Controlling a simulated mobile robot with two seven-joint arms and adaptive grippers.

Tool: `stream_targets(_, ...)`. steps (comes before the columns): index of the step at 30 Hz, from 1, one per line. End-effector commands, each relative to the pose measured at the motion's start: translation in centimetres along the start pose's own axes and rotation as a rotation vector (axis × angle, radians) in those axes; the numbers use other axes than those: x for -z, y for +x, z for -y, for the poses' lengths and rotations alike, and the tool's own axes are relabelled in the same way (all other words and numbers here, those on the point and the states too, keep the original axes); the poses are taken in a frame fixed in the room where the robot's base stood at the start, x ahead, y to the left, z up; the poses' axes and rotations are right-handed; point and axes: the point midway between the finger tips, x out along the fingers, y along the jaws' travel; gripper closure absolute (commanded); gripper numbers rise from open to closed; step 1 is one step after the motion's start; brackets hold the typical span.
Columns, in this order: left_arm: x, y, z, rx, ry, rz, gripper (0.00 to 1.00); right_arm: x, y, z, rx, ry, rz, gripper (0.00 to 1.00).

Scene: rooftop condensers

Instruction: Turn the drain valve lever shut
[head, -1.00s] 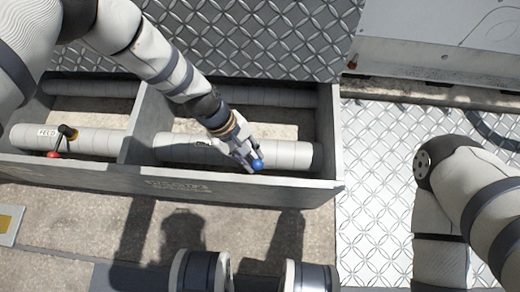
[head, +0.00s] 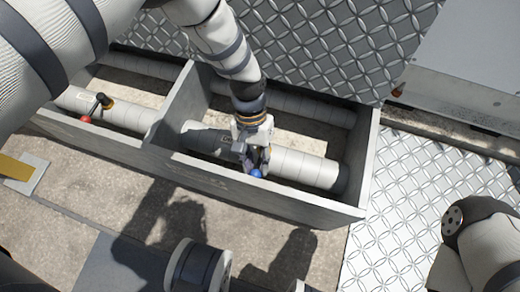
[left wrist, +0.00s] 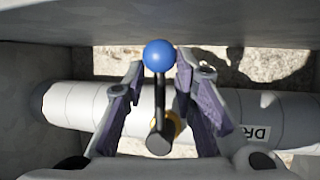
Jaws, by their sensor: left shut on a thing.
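The drain valve lever is a dark bar with a blue knob (head: 255,173), above a pale pipe (head: 305,167) in the right bay of a grey trough. In the left wrist view the lever (left wrist: 159,100) stands across the pipe, and its blue knob (left wrist: 159,55) points away from the pipe. A label starting "DR" (left wrist: 260,131) shows on the pipe, partly hidden by a finger. My right gripper is out of view.
A second lever with a red knob (head: 85,119) sits on the pipe in the left bay. The trough's divider (head: 185,105) and front wall (head: 290,203) stand close around my left gripper. Diamond-plate flooring (head: 400,210) lies to the right.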

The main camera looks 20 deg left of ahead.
Motion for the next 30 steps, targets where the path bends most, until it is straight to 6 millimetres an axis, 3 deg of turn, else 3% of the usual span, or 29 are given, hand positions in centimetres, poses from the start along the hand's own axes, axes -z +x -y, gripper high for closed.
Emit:
stream_targets(19, -0.07, 0.02, 0.32, 0.017, 0.037, 0.01, 1.0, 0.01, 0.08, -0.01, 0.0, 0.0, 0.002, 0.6)
stream_targets(20, -0.07, 0.02, 0.32, 0.017, 0.037, 0.01, 0.68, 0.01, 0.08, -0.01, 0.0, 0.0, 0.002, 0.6)
stream_targets(21, -0.07, 0.01, 0.32, 0.016, 0.037, 0.01, 0.59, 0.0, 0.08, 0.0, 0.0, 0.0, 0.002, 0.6)
stream_targets(22, -0.06, 0.01, 0.31, 0.016, 0.037, 0.009, 0.56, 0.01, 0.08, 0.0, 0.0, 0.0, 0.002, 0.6)
stream_targets(30, 0.0, -0.08, 0.26, 0.015, 0.036, 0.008, 0.56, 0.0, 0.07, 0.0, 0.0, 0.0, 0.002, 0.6)
